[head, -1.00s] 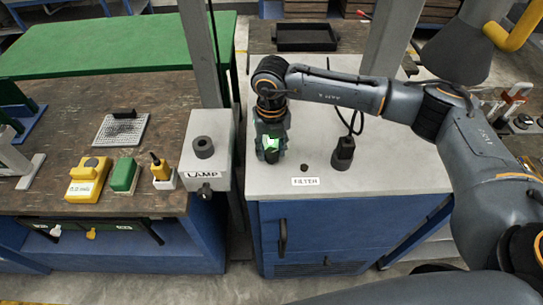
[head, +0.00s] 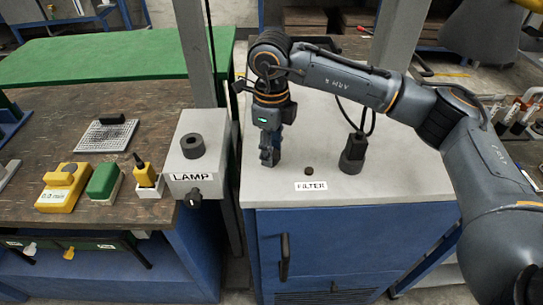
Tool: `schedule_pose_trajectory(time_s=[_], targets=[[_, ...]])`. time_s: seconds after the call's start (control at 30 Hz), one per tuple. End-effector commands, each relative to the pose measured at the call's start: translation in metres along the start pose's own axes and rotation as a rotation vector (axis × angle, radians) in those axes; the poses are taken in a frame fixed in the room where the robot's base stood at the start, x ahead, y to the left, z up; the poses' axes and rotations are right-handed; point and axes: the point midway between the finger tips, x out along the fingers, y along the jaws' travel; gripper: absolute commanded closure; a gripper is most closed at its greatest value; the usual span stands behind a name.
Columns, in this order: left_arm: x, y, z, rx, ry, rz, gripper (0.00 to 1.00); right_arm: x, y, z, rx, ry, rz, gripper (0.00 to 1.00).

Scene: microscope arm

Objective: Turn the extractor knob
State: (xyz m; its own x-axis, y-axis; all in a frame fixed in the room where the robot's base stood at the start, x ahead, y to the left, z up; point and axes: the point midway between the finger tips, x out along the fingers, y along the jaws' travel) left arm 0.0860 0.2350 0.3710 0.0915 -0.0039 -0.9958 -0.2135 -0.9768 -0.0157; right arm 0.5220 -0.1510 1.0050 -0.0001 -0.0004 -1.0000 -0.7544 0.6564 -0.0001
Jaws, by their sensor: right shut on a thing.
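My right gripper (head: 269,157) points down over the left part of the grey cabinet top (head: 400,180). It is shut on a small dark thing that its fingers mostly hide; I cannot tell what it is. A small dark round piece (head: 309,171) lies on the top to its right, behind the FILTER label (head: 311,186), apart from the gripper. No knob in view is labelled as the extractor's. My left gripper is not in view.
A grey LAMP box (head: 211,150) with a dark front knob (head: 193,198) stands to the left. A dark device with a cable (head: 353,154) stands on the cabinet top at right. A post (head: 194,50) rises behind the LAMP box. The cabinet top's front is mostly clear.

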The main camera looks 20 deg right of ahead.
Motion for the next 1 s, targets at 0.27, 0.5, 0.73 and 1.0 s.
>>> schedule_pose_trajectory(time_s=[0.27, 0.5, 0.73, 1.0], targets=[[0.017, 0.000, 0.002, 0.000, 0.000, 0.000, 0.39, 0.001, -0.001, 0.001, -0.136, -0.004, -0.002, 0.94], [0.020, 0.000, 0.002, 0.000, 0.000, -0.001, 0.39, -0.001, -0.001, 0.001, -0.184, -0.004, -0.001, 0.94], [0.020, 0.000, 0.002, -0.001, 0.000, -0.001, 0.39, -0.002, 0.000, 0.001, -0.191, -0.004, -0.002, 0.94], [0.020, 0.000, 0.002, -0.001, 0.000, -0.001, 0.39, -0.002, 0.000, 0.001, -0.191, -0.004, -0.002, 0.48]])
